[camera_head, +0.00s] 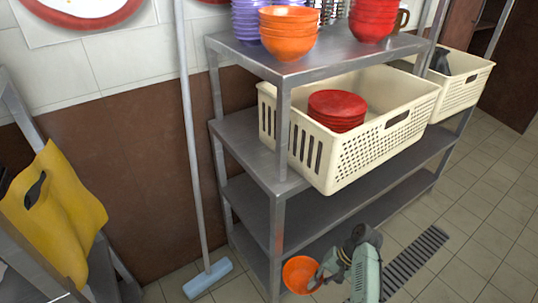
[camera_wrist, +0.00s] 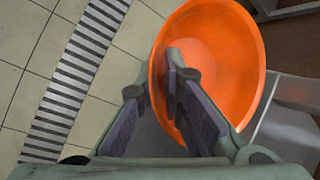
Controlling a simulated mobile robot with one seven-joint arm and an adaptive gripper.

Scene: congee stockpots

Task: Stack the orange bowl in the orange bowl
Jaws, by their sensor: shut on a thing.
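A single orange bowl (camera_head: 300,275) is low down beside the front left leg of the metal shelf unit. My gripper (camera_head: 322,277) is at its right side, shut on its rim. In the wrist view the bowl (camera_wrist: 228,50) fills the upper right, its inside facing the camera, with the finger pads (camera_wrist: 164,92) at its near wall. Where the far pad meets the rim is partly hidden. A stack of orange bowls (camera_head: 289,33) stands on the top shelf near its front left corner.
Purple bowls (camera_head: 246,20) and red bowls (camera_head: 372,18) share the top shelf (camera_head: 320,58). A cream basket (camera_head: 385,135) with red bowls sits on the shelf below. A floor grate (camera_head: 415,262) lies right of my arm.

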